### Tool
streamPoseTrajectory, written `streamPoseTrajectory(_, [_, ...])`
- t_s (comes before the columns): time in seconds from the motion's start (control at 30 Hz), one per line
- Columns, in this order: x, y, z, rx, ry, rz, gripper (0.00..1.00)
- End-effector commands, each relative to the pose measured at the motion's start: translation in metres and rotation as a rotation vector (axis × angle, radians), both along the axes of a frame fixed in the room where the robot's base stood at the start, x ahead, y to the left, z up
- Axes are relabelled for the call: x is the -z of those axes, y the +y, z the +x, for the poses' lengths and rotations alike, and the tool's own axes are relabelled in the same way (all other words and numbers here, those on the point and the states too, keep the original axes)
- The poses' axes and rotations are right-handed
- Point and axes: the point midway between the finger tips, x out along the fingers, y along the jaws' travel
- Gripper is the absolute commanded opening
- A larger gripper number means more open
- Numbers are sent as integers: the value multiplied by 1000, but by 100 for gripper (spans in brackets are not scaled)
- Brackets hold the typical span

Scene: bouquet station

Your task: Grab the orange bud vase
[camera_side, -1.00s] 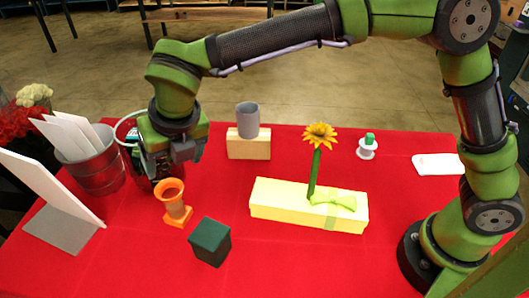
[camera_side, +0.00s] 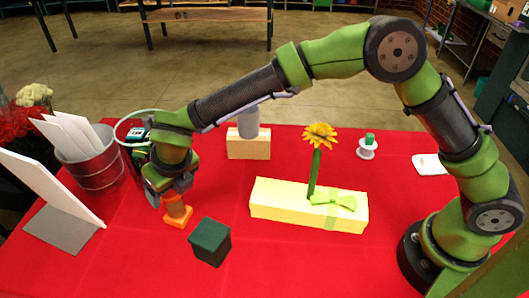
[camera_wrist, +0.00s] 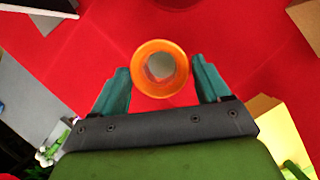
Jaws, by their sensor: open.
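The orange bud vase (camera_side: 177,214) stands upright on the red cloth at the left of the side view, its upper part partly hidden by my gripper. My gripper (camera_side: 168,199) is low at the vase. In the wrist view my gripper (camera_wrist: 162,84) is open, with one teal finger on each side of the vase. Gaps of red cloth show between the fingers and the vase, so neither finger seems to touch it.
A dark green block (camera_side: 210,241) stands just right of the vase. A yellow box (camera_side: 280,205) with a bow and flower lies further right. A metal bucket (camera_side: 97,178) of envelopes and a white slanted board (camera_side: 45,185) are at left. A grey cup sits on a wooden block (camera_side: 248,146) behind.

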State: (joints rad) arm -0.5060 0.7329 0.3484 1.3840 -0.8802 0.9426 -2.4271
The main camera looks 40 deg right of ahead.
Motion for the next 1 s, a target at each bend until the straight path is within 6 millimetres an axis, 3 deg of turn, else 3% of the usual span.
streamPoseTrajectory(0.3, [41, 2, 14, 1, 2, -1, 76])
streamPoseTrajectory(0.63, [48, 3, 18, 1, 1, -1, 76])
streamPoseTrajectory(1.0, [48, 3, 17, 1, 1, -1, 19])
